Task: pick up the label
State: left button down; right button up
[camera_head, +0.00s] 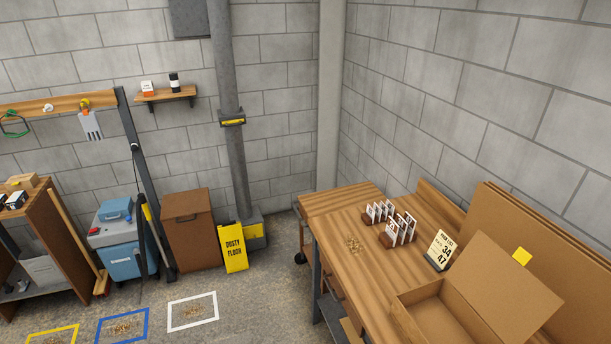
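Several white labels with dark and red marks stand upright in two small wooden holders on the workbench (335,232). The rear row of labels (379,210) is to the left of the front row of labels (401,229). Their print is too small to read. A cream card (440,250) headed like a pick list, with what looks like "3A" and "47", stands to the right of the labels. Neither of my grippers shows in this view, so nothing is seen in their hold.
A yellow "dusty floor" sign (233,248) stands on the floor.

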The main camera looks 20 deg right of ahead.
aim_at(378, 211)
jog(key=u, duration=0.25)
jog(key=i, duration=1.95)
jog(key=z, duration=0.2)
